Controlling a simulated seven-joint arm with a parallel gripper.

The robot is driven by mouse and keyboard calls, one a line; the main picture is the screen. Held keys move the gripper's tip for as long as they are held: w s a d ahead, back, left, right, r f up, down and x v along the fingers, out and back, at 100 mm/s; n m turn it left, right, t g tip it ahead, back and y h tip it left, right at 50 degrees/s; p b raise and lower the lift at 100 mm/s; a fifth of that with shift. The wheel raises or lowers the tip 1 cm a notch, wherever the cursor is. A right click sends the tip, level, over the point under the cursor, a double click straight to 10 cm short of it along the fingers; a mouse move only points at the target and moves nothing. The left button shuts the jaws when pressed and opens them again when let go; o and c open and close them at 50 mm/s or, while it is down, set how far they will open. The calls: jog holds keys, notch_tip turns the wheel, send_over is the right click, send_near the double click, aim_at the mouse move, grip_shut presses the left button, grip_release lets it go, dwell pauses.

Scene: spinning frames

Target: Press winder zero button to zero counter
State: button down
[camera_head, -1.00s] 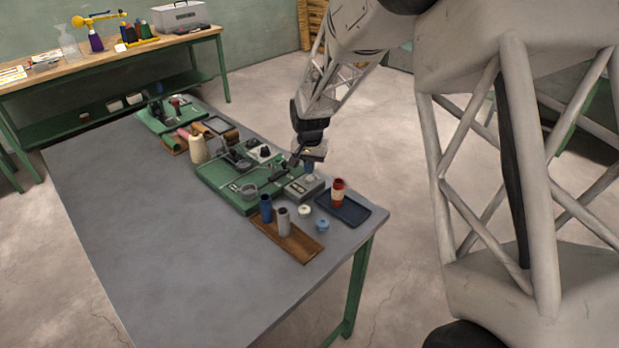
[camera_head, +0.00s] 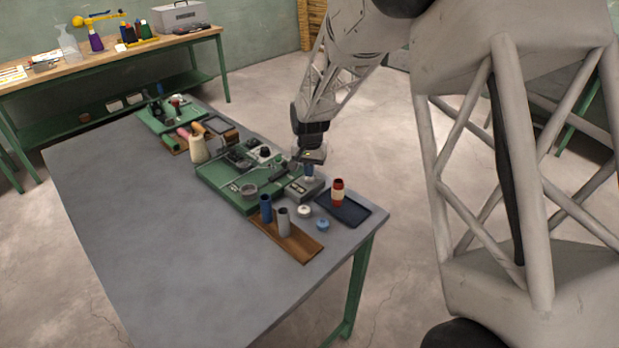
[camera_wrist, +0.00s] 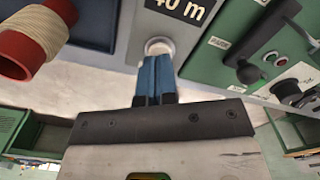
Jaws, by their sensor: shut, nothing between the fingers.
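The grey counter box stands at the right end of the green winder (camera_head: 225,185). In the head view my gripper (camera_head: 309,174) points down over the counter box (camera_head: 303,188).
A dark tray (camera_head: 350,212) holds a red spool with cream thread (camera_head: 338,191), close right of the gripper. A wooden board (camera_head: 300,247) with a blue and a grey tube stands in front. A second green machine (camera_head: 160,119) is farther back. The table's left side is clear.

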jog(key=shift+f, duration=0.65)
dwell(0.6)
jog(key=shift+r, duration=3.5)
jog(key=shift+r, duration=0.1)
jog(key=shift+s+d+r, duration=0.2)
jog(key=shift+s, duration=0.05)
jog(key=s+d+r, duration=0.6)
jog(key=s+r, duration=0.3)
jog(key=s, duration=0.1)
jog(key=s+d+r+n+t, duration=0.1)
jog(key=s+d+r, duration=0.1)
jog(key=s, duration=0.9)
jog(key=s+d+r+n, duration=0.1)
jog(key=s+d, duration=0.4)
jog(key=s, duration=0.6)
jog(key=s+d+r+t, duration=0.1)
jog(key=s+d+r, duration=0.2)
jog(key=s, duration=0.8)
jog(key=shift+d+n+t, duration=0.3)
jog(key=shift+n, duration=0.1)
